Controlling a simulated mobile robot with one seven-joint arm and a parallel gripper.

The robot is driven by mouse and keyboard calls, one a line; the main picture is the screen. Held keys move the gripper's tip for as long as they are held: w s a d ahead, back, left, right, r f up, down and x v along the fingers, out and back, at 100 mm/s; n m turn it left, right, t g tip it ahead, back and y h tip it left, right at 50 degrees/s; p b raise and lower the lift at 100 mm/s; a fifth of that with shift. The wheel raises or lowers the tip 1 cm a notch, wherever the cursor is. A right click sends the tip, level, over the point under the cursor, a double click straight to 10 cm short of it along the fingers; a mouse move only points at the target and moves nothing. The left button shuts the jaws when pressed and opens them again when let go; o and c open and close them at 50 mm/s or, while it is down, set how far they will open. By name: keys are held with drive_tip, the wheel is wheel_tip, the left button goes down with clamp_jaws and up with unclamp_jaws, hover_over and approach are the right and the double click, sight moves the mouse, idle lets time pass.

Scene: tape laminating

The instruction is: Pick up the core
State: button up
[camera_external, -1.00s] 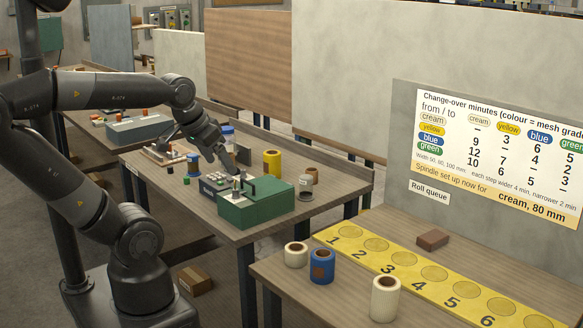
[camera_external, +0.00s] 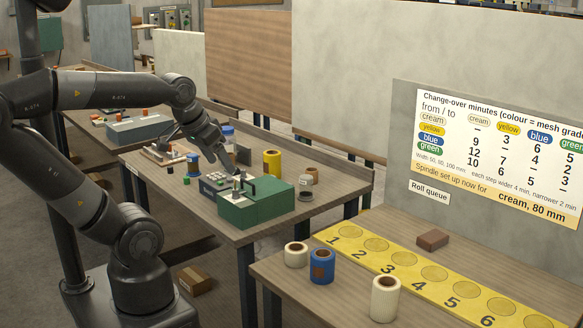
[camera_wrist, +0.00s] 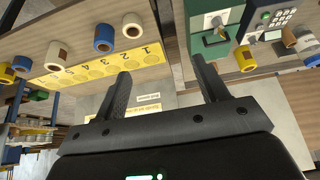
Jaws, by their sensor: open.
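My gripper (camera_external: 233,168) is above the far table, near the green machine, and looks empty. In the wrist view my gripper (camera_wrist: 161,66) shows two dark fingers spread apart with nothing between them. A small brown cylinder, which may be the core (camera_external: 312,175), stands on the far table behind the green machine (camera_external: 262,208), apart from my gripper. I cannot tell for certain that it is the core. The green machine also shows at the top of the wrist view (camera_wrist: 228,42).
A yellow roll (camera_external: 272,163) and a dark-bottomed jar (camera_external: 306,190) stand near the machine. On the near table are a cream roll (camera_external: 296,255), a blue roll (camera_external: 321,267), a tall cream roll (camera_external: 385,300), a brown block (camera_external: 433,239) and a numbered yellow strip (camera_external: 405,266).

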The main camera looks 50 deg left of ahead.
drive_tip(key=w+a+r+n, duration=0.1)
drive_tip(key=w+r, duration=0.1)
drive_tip(key=w, duration=0.5)
drive_tip(key=w+a+r, duration=0.1)
drive_tip(key=w+a, duration=0.1)
drive_tip(key=w, duration=0.4)
drive_tip(key=n+g+y, duration=0.1)
drive_tip(key=n+y, duration=0.1)
drive_tip(key=n, duration=0.1)
hover_over(311, 170)
drive_tip(key=s+d, duration=0.2)
drive_tip(key=s, duration=0.1)
wheel_tip(311, 170, down, 16)
drive_tip(key=f, duration=0.1)
drive_tip(key=x, duration=0.4)
drive_tip(key=shift+w, duration=0.1)
drive_tip(key=x, duration=0.5)
drive_tip(key=shift+a+f, duration=0.35)
drive_tip(key=shift+f, duration=0.05)
drive_tip(key=shift+c, duration=0.2)
drive_tip(key=c, duration=1)
